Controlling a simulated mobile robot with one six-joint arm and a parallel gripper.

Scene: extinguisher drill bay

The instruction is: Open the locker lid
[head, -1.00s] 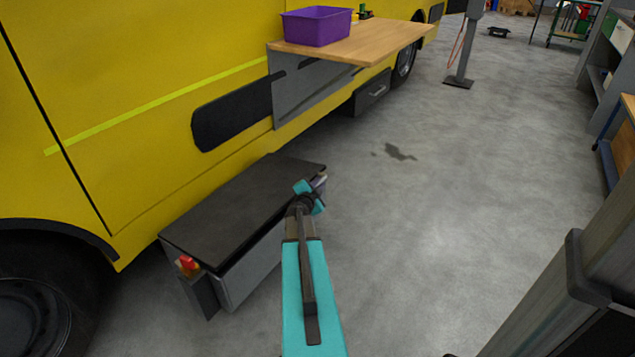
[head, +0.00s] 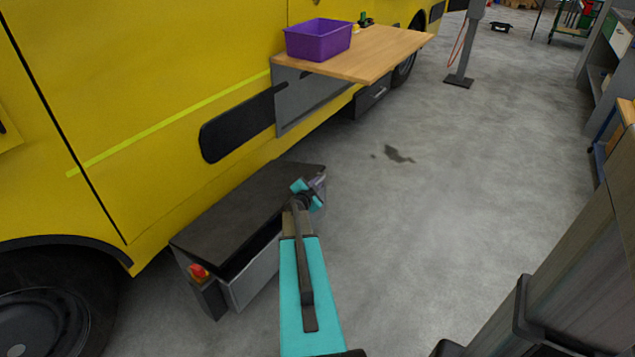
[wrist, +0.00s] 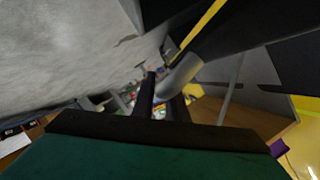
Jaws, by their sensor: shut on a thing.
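The locker (head: 256,279) is a low grey box on the floor beside the yellow truck in the head view. Its dark lid (head: 235,207) is slightly raised at the front edge, with a dark gap below it. My gripper (head: 312,190) is at the lid's front edge, near its far right end. In the wrist view, my gripper's dark fingers (wrist: 162,98) are shut on a grey bar handle (wrist: 182,76). In the head view, my arm and gripper hide the handle.
A red knob (head: 199,271) sits at the locker's near end. The yellow truck (head: 150,90) stands close behind the locker. A fold-down wooden shelf (head: 385,50) carries a purple bin (head: 318,40). The grey floor (head: 430,220) to the right is clear, with a dark stain.

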